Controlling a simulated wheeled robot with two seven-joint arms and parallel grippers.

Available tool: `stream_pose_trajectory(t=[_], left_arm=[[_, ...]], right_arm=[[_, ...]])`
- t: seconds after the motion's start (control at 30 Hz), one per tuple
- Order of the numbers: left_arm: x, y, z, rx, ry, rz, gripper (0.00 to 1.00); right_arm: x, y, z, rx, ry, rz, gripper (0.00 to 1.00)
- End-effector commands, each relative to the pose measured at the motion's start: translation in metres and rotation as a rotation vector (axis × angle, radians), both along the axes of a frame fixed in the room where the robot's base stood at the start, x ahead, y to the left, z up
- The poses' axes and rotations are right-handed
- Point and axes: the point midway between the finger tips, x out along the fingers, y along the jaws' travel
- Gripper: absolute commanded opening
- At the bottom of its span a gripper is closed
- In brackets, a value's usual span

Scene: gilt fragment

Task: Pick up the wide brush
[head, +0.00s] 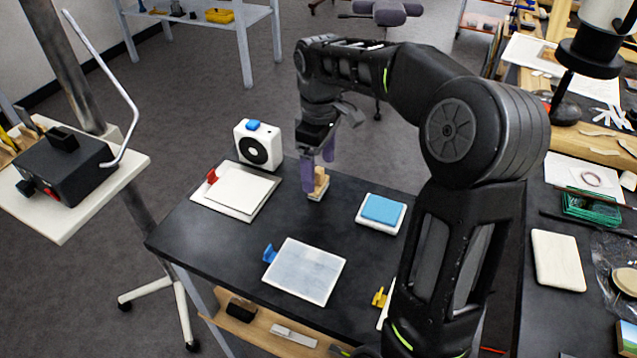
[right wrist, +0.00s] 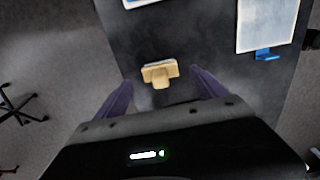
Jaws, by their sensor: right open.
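The wide brush (head: 319,184) stands near the back edge of the dark table, with a tan wooden handle and a pale lower edge. In the right wrist view the brush (right wrist: 160,73) lies ahead of and between my fingers, apart from both. My right gripper (head: 318,175) has purple fingers and reaches down over the brush from behind; in the head view one finger partly covers it. In the right wrist view the right gripper (right wrist: 158,88) is open, with nothing between its fingertips. My left gripper is not in view.
A white device with a black dial (head: 257,146) stands left of the brush. A white board with a red clip (head: 238,190), a blue-topped pad (head: 382,209) and a pale sheet with a blue clip (head: 304,271) lie on the table (head: 205,245). Bare tabletop lies between them.

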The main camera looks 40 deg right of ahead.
Motion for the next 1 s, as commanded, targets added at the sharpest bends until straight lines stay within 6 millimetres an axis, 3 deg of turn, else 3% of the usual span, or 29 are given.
stream_pose_trajectory(t=[0.2, 0.33, 0.93, 1.0], left_arm=[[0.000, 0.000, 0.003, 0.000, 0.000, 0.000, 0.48], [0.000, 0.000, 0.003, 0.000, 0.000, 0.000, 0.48], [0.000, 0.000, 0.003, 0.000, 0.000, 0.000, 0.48], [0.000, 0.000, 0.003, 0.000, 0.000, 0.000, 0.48]], right_arm=[[0.000, 0.001, -0.033, 0.001, 0.005, 0.000, 0.82], [0.000, 0.001, -0.044, 0.001, 0.003, -0.001, 0.82], [0.000, 0.001, -0.045, 0.000, 0.000, 0.000, 0.82], [0.000, 0.001, -0.045, 0.000, 0.000, 0.000, 0.77]])
